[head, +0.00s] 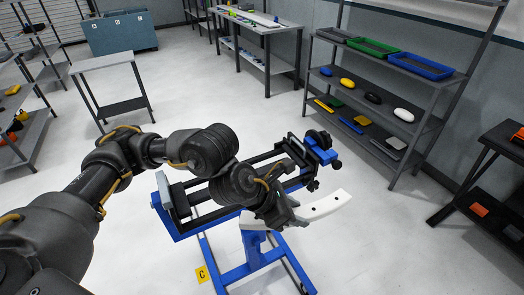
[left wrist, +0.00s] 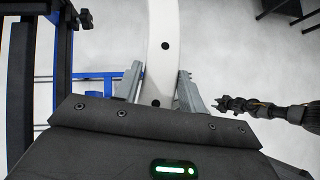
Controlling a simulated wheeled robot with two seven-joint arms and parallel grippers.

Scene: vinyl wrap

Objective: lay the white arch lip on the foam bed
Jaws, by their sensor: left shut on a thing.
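The white arch lip (head: 325,206) is a curved white strip with dark holes. My left gripper (head: 292,213) is shut on one end of it, and the other end sticks out to the right in the head view. In the left wrist view the lip (left wrist: 163,40) runs up from between the two grey fingers (left wrist: 160,88). It is held in the air beside a blue stand (head: 250,245) with a black frame. I cannot pick out the foam bed for sure. A dark arm end, apparently my right gripper (left wrist: 225,103), shows right of the lip in the left wrist view; its jaws are unclear.
A shelf rack (head: 430,105) with trays and coloured parts stands at the right, and a dark table (head: 490,190) at the far right. A small grey table (head: 105,62) and a workbench (head: 255,24) stand farther back. Floor right of the stand is clear.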

